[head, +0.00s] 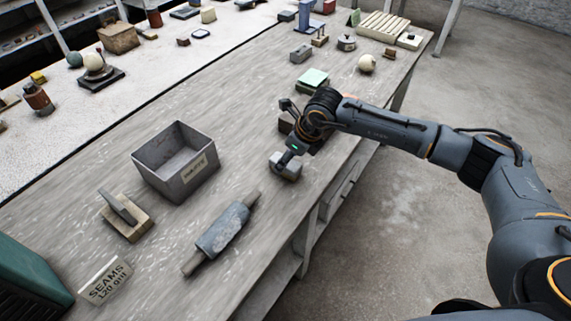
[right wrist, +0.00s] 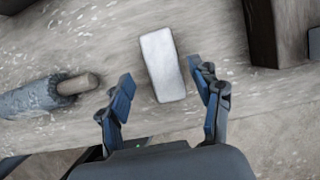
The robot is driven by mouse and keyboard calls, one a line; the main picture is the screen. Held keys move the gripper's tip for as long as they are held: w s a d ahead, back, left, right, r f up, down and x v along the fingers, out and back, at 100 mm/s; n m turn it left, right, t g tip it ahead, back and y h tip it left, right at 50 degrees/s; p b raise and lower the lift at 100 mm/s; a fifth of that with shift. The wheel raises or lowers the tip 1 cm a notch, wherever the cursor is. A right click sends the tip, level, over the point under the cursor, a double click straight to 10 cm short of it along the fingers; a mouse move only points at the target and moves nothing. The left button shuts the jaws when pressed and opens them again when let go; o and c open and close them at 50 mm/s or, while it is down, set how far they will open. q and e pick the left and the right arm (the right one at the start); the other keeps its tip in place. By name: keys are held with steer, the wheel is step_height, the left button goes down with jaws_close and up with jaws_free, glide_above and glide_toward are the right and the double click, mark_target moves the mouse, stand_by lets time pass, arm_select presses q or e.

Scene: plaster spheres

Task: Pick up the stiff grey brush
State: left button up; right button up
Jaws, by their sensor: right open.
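A small grey block (head: 286,166), which I take for the stiff grey brush, lies near the right edge of the bench; no bristles show. My right gripper (head: 287,156) is over it. In the right wrist view the same grey brush (right wrist: 162,65) appears as a pale oblong. The open fingers of my right gripper (right wrist: 165,82) stand to its left and right, with a gap on each side. I cannot tell how high they are above the bench. My left gripper is not in view.
A blue-grey roller (head: 224,229) lies nearby, also at left in the wrist view (right wrist: 35,97). A grey metal bin (head: 176,165) and a float on a pale block (head: 127,217) stand further left. A dark brown block (right wrist: 275,30) is close by. Bare bench surrounds the brush.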

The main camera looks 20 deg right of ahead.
steer(key=x, duration=0.3)
steer(key=p+x, duration=0.1)
steer(key=shift+w+d+f, duration=0.1)
steer(key=shift+d+f, duration=0.1)
steer(key=shift+d, duration=0.05)
steer(key=c, duration=1.3)
steer(key=shift+r, duration=0.15)
steer(key=shift+r+b, duration=0.25)
steer(key=shift+b, duration=0.05)
step_height(320, 180, up, 2)
steer(key=shift+r+b, duration=0.1)
steer(key=shift+b, duration=0.7)
steer(key=s+a+r+b, duration=0.1)
steer(key=s+r, duration=0.2)
steer(key=s, duration=0.1)
steer(key=s+a+r+b, duration=0.1)
steer(key=s+a+r, duration=0.1)
steer(key=s+r, duration=0.1)
steer(key=s+a+r+b, duration=0.2)
steer(key=s+r, duration=0.2)
steer(key=s, duration=0.2)
steer(key=shift+s+r, duration=0.1)
